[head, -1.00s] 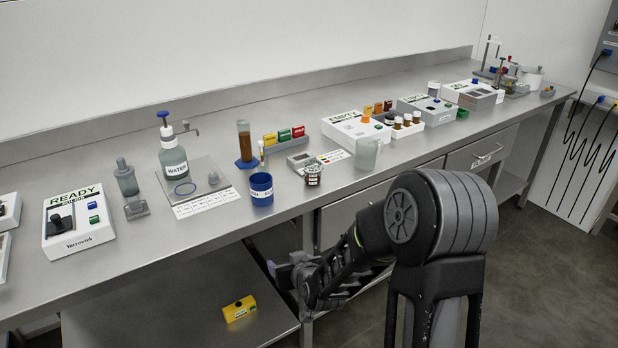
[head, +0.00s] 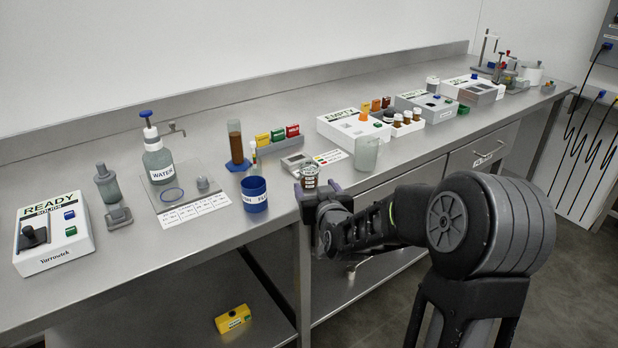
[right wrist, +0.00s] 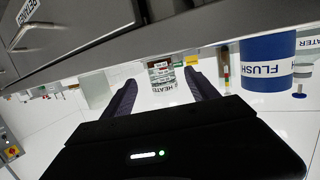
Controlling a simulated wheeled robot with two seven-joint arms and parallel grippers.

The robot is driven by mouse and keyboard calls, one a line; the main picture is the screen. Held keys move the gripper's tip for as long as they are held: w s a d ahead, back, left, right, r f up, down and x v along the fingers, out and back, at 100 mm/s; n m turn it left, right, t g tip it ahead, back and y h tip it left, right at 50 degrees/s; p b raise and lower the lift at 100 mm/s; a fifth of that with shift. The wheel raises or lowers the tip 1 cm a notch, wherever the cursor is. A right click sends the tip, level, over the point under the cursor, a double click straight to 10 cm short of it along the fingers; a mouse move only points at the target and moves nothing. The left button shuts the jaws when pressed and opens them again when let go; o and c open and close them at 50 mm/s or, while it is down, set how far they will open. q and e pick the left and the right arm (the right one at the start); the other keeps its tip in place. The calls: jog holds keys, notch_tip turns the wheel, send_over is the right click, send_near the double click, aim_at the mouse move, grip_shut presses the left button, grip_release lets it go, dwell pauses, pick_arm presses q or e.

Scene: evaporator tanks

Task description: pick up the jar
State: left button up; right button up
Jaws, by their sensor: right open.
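A small glass jar (head: 309,177) with a dark lower part and a label stands on the bench near its front edge. My right gripper (head: 322,191) is at the bench's front edge, right by the jar, and partly covers its lower side. In the right wrist view, which is upside down, the jar (right wrist: 162,74) shows between the tips of the two open fingers. I cannot tell whether the fingers reach around it, and no hold on it shows. My left gripper is not in view.
A blue FLUSH cup (head: 254,194) stands left of the jar, and a clear beaker (head: 366,154) to its right. A small grey device (head: 295,163) sits behind it. The steel bench edge runs just below the gripper. A yellow box (head: 233,318) lies on the lower shelf.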

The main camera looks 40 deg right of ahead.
aim_at(311, 180)
jog(key=shift+w+d, duration=0.1)
jog(key=shift+w, duration=0.05)
jog(key=x, duration=0.5)
jog(key=shift+w+r, duration=0.1)
jog(key=shift+r, duration=0.05)
jog(key=shift+c, duration=0.3)
dwell(0.3)
grip_shut()
dwell(0.5)
